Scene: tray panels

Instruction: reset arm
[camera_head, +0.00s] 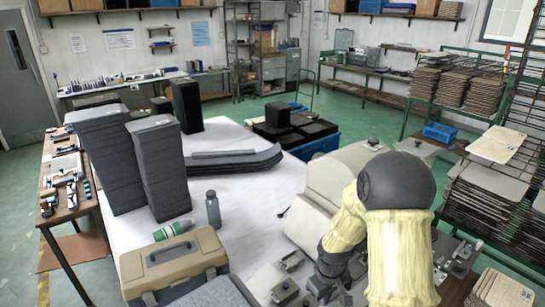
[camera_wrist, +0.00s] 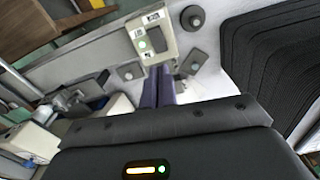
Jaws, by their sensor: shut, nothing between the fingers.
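My arm wears a pale yellow cover and has a dark round joint; it stands at the right front in the head view. My gripper shows in the wrist view (camera_wrist: 158,88) as two purple-grey fingers side by side, shut with nothing between them. Beyond the fingertips is a light control panel (camera_wrist: 152,37) with a green button and a dark switch.
A white table (camera_head: 240,145) holds tall stacks of dark panels (camera_head: 160,165), a grey bottle (camera_head: 213,209), a green-and-white bottle (camera_head: 174,230) and a tan toolbox (camera_head: 172,262). Racks of stacked trays (camera_head: 485,205) stand at the right. Green floor is open behind the table.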

